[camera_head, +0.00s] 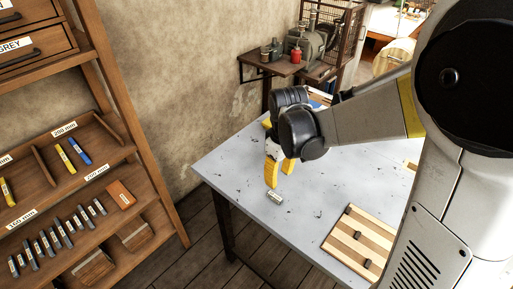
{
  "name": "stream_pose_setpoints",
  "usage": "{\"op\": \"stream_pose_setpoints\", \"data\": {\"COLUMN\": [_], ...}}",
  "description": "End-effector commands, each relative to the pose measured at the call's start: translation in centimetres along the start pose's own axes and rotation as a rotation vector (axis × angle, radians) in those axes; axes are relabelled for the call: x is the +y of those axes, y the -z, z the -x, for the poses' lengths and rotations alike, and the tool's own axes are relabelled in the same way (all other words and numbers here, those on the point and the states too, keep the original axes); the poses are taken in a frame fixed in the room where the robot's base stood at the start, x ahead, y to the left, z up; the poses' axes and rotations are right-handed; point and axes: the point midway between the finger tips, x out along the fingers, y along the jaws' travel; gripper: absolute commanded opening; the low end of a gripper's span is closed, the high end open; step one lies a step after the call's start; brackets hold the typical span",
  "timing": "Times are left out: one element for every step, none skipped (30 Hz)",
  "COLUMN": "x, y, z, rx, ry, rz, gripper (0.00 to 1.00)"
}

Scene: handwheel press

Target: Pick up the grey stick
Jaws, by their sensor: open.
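A short grey metal cylinder (275,198) lies on the grey worktable (235,155) near its front-left edge. It may be the grey stick, but I cannot tell for sure. Several slim dark grey sticks (52,239) with light bands also lie in a row on a lower shelf at the left. My gripper (281,175) has yellow fingers pointing down over the table, spread apart with nothing visible between them. The fingertips appear just above and behind the metal cylinder. I cannot tell the exact gap.
A wooden shelf rack (140,140) stands at the left, holding yellow and blue sticks and an orange-brown block (120,194). A striped wooden board (345,257) with small dark pieces lies at the table's right front. A bench with machinery (308,45) stands behind. The table's left part is mostly clear.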

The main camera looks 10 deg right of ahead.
Motion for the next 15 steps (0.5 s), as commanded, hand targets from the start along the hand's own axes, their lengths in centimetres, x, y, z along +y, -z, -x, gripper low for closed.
{"op": "stream_pose_setpoints", "data": {"x": [0.2,0.2,0.3,0.3,0.3,0.3,0.3,0.3,0.2,0.2,0.2,0.2,0.2,0.2,0.2], "y": [0.3,0.3,0.4,0.4,0.4,0.4,0.4,0.3,0.3,0.3,0.2,0.2,0.2,0.2,0.2], "z": [-0.5,-0.7,-1.1,-1.4,-1.8,-2.4,-2.9,-3.4,-4.2,-4.7,-5.2,-5.8,-6.2,-6.5,-6.8], "rx": [-0.014,-0.021,-0.028,-0.032,-0.034,-0.036,-0.037,-0.037,-0.037,-0.037,-0.036,-0.036,-0.036,-0.036,-0.036], "ry": [0.009,0.014,0.019,0.021,0.023,0.024,0.025,0.025,0.025,0.024,0.024,0.024,0.024,0.024,0.024], "rz": [0.016,0.024,0.033,0.038,0.041,0.044,0.044,0.044,0.044,0.044,0.043,0.043,0.043,0.043,0.043], "gripper": [0.41,0.41,0.41,0.41,0.41,0.41,0.41,0.41,0.41,0.41,0.41,0.41,0.41,0.41,0.41]}}
